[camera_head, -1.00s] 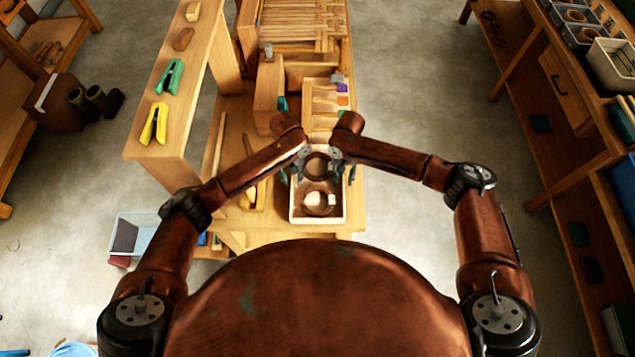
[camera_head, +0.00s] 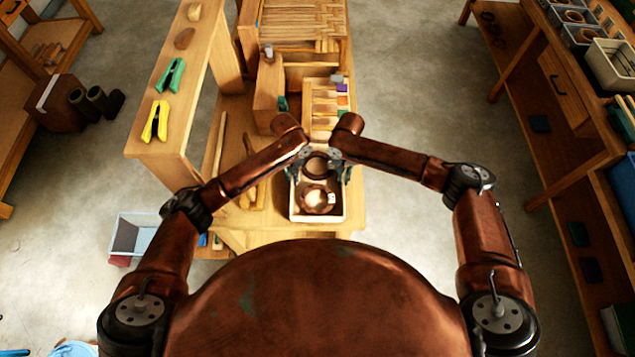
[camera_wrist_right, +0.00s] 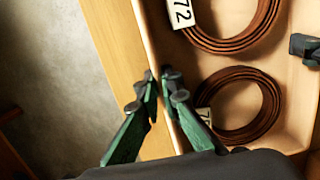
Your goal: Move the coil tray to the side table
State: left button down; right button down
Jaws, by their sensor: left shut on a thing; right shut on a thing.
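The coil tray (camera_head: 318,218) is a pale, open box on the wooden bench, holding brown coils (camera_head: 317,200) with white number tags. In the right wrist view the tray wall (camera_wrist_right: 150,35) runs between the fingers of my right gripper (camera_wrist_right: 160,95), which is shut on it. The coils (camera_wrist_right: 243,105) lie inside next to that wall. My left gripper (camera_head: 292,172) is at the tray's left wall in the head view, shut on it, its fingertips partly hidden by the arm. A dark fingertip of it shows at the right edge of the wrist view. My right gripper (camera_head: 346,173) is at the right wall.
The bench (camera_head: 275,238) extends ahead with wooden dividers and a woven seat (camera_head: 300,25). A raised shelf (camera_head: 185,100) with yellow and green clamps stands at left. A long workbench (camera_head: 560,110) with bins is at right. Floor lies clear between them.

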dwell(0.5)
